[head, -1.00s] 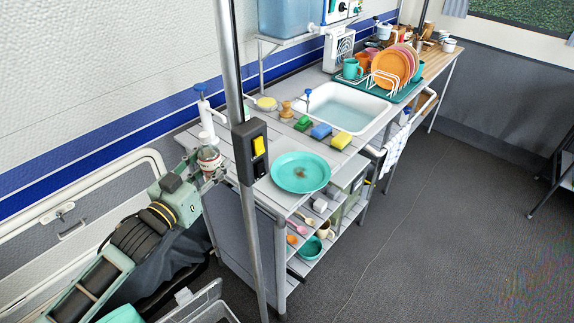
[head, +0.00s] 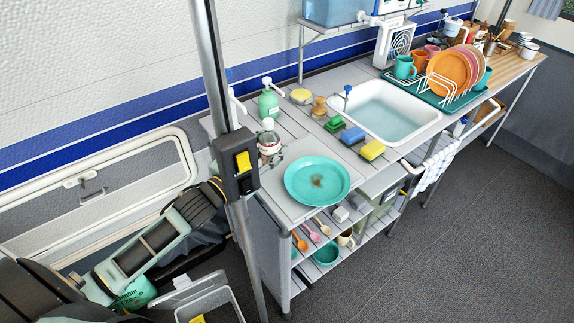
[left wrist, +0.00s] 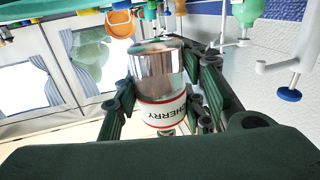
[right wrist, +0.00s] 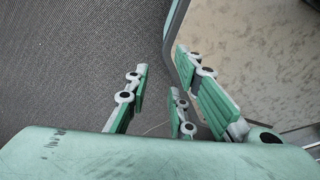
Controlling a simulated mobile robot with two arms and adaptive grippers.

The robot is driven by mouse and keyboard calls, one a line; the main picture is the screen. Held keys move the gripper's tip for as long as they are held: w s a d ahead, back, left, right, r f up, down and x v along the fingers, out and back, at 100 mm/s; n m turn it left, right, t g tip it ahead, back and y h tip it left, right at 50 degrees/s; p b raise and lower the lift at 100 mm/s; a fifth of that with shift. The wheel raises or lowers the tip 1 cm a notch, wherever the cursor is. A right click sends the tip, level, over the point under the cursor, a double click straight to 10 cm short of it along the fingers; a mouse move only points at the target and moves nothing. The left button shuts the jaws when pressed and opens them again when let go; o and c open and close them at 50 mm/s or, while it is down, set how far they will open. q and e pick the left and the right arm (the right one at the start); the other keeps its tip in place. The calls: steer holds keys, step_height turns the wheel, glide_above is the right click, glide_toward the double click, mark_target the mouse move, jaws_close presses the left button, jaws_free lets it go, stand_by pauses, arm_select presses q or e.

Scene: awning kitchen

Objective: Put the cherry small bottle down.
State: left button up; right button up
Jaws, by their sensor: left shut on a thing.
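The cherry small bottle (head: 268,142) is clear with a pale cap and a white-and-red label. In the head view it is upright at the counter's near left end, left of the turquoise plate (head: 318,182). My left gripper (head: 271,157) is shut on it, partly hidden by the post and switch box. In the left wrist view the bottle (left wrist: 163,112) sits between both fingers, its "CHERRY" label upside down. I cannot tell whether its base touches the counter (head: 285,205). My right gripper (right wrist: 160,82) is open and empty over grey floor in the right wrist view.
A green pump dispenser (head: 268,104) stands just behind the bottle. A metal post (head: 213,70) with a black switch box (head: 239,172) rises in front. Sponges (head: 352,135), a sink (head: 395,112) and a dish rack (head: 440,92) are further right. Shelves with cups lie below.

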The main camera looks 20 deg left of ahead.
arm_select(q)
steer(key=shift+s+f, duration=0.15)
steer(key=shift+f, duration=1)
step_height(320, 180, down, 3)
steer(key=shift+f, duration=0.45)
arm_select(e)
steer(key=shift+s+a, duration=0.2)
steer(key=shift+a, duration=0.4)
arm_select(q)
steer(key=shift+f, duration=0.15)
arm_select(e)
steer(key=shift+d+f, duration=0.1)
steer(key=shift+f, duration=0.05)
arm_select(q)
steer(key=o, duration=1.1)
arm_select(e)
steer(key=shift+d, duration=0.15)
